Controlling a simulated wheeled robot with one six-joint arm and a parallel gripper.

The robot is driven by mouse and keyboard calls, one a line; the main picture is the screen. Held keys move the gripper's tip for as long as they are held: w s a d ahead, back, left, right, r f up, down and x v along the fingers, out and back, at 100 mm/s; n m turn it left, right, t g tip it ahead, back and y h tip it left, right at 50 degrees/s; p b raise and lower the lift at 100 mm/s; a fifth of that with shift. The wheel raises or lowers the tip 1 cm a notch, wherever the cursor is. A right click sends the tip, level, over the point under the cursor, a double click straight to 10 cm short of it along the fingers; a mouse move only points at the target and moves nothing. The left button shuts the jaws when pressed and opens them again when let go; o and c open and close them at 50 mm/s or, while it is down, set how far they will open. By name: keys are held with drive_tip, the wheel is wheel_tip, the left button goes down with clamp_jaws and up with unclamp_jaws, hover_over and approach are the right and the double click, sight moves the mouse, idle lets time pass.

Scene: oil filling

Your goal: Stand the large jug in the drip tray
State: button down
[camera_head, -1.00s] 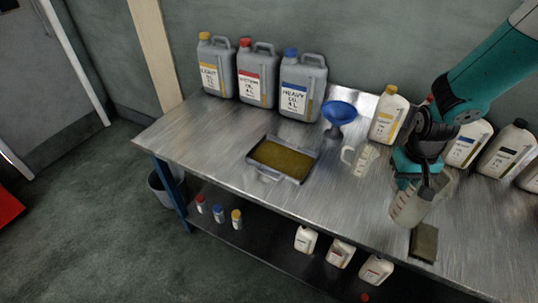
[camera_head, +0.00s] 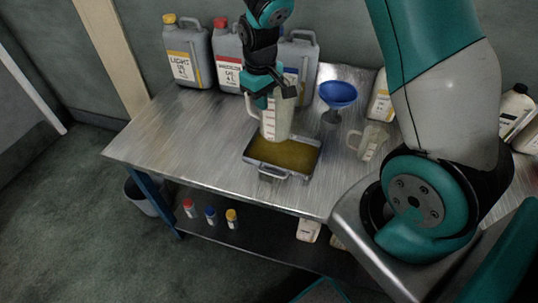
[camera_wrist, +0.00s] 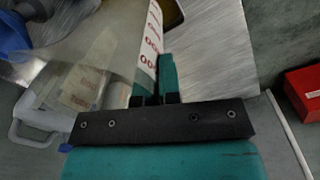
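The large jug (camera_head: 275,122) is clear, upright, with graduation marks and a handle at its left. My gripper (camera_head: 281,92) is shut on the jug's upper part and holds it over the back left part of the drip tray (camera_head: 271,169). I cannot tell whether the jug's base touches the tray. The tray is a shallow metal pan with a yellow-brown floor and a front handle. In the wrist view, the jug's clear wall with red marks (camera_wrist: 152,35) is at my gripper's fingers (camera_wrist: 156,80).
The smaller jug (camera_head: 371,143) stands right of the tray, and a blue funnel (camera_head: 338,94) stands behind it. Large grey oil cans (camera_head: 187,55) line the back, close behind my gripper. The bench (camera_head: 165,130) is clear left of the tray.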

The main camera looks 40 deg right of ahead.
drive_tip(key=s+d+r+n+b, duration=0.2)
drive_tip(key=d+r+n+b, duration=0.1)
drive_tip(key=r+n+b, duration=0.4)
drive_tip(key=m+p, duration=0.2)
drive_tip(key=p, duration=0.1)
approach(280, 132)
drive_tip(key=f, duration=0.3)
drive_tip(key=d+f, duration=0.1)
drive_tip(key=f, duration=0.3)
drive_tip(key=w+f, duration=0.1)
drive_tip(key=f, duration=0.3)
drive_tip(key=shift+d, duration=0.15)
drive_tip(key=shift+f, duration=0.1)
drive_tip(key=shift+f, duration=0.1)
drive_tip(key=c, duration=1.3)
unclamp_jaws()
drive_tip(key=shift+w, duration=0.1)
